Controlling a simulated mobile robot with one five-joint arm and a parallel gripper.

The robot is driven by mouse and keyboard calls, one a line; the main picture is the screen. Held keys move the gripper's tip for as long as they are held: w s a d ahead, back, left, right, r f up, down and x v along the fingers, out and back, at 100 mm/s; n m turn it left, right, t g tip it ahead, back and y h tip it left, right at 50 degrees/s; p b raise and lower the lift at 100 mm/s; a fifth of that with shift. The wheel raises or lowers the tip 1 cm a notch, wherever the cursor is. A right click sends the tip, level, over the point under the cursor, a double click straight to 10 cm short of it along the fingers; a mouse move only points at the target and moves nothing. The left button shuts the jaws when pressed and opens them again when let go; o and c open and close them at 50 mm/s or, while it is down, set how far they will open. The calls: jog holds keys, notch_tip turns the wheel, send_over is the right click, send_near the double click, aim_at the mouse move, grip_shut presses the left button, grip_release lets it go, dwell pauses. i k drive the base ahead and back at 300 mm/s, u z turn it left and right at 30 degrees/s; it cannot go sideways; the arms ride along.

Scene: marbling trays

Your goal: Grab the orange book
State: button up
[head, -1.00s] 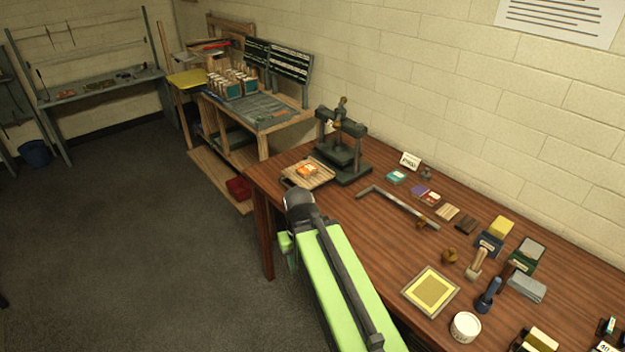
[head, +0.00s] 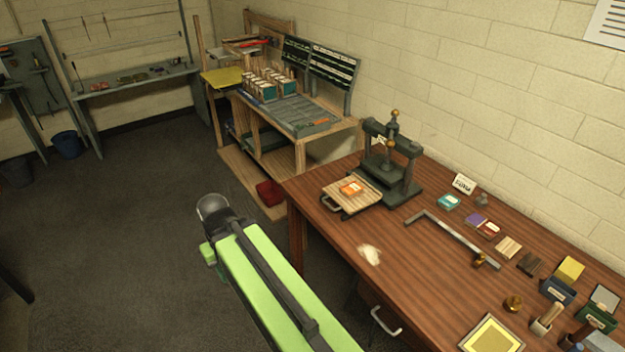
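A small orange book (head: 351,188) lies on a light wooden board (head: 338,196) at the left end of the brown table, in front of the dark press. My green arm reaches up from the bottom of the head view and ends left of the table, over the floor. Its dark end (head: 212,208) is apart from the book, to the left of it. The gripper's fingers cannot be made out, so I cannot tell whether it is open or shut.
The dark press (head: 392,165) stands right behind the board. A metal corner square (head: 452,238), small coloured books and blocks lie farther right on the table (head: 400,285). A wooden bench (head: 300,125) stands behind, with a red item (head: 270,192) low down. Grey floor on the left is open.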

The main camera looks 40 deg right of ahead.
aim_at(350, 190)
jog(key=u, duration=0.15)
jog(key=i, duration=1.75)
jog(key=z, duration=0.75)
jog(key=k, duration=0.75)
jog(key=z, duration=0.2)
jog(key=i, duration=0.75)
jog(key=u, duration=0.15)
